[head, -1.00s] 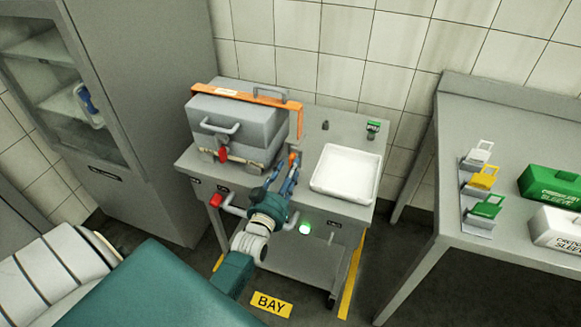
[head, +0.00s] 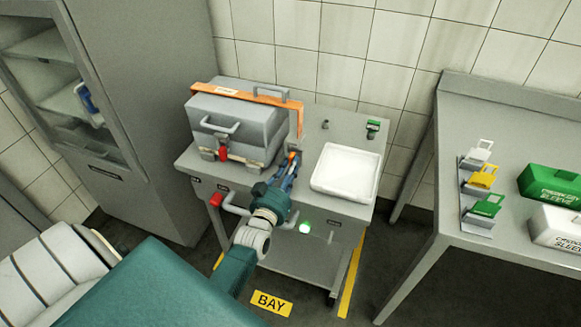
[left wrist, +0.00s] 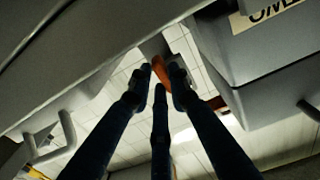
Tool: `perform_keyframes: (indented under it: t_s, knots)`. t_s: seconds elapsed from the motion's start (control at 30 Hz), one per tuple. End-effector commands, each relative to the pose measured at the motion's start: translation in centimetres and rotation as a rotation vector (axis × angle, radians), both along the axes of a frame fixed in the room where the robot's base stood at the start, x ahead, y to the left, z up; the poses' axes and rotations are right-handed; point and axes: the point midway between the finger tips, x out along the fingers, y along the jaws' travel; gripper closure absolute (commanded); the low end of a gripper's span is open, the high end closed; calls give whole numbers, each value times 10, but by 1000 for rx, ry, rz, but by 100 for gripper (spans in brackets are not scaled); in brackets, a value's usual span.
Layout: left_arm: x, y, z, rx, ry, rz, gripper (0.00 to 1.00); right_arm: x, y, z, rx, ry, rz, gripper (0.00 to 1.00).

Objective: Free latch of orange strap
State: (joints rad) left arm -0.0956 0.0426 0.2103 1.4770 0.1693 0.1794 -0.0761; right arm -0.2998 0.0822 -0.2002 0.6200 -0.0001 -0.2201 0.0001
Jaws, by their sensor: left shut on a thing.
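The orange strap (head: 240,94) lies across the top of a grey case (head: 240,125) on the cart, and its right end hangs down the case's right side. My left gripper (head: 291,158) is low beside the case's right side, near the strap's hanging end. In the left wrist view, the fingers (left wrist: 160,75) are closed around a small orange part (left wrist: 160,68), which looks like the strap's latch. The fingers hide most of it, so I cannot tell whether it is latched. My right gripper is not in view.
A white tray (head: 346,170) stands right of my gripper on the cart top (head: 318,128). A red knob (head: 216,200) and a lit green button (head: 305,227) are on the cart's front. A side table (head: 480,140) with green and white boxes is at the right.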

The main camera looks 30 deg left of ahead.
Motion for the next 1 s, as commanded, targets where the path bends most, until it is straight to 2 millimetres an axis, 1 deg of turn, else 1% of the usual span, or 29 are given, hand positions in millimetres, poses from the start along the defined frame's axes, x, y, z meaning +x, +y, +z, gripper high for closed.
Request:
perform_keyframes:
  t_s: [0.27, 0.6, 1.0]
  knots:
    - [0, -1, 1, -145, -34, -1, 100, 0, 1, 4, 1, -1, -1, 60]
    - [0, -1, 2, -448, -107, -1, 100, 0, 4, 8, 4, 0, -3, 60]
    - [0, 0, 4, -820, -196, 0, 100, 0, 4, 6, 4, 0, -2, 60]
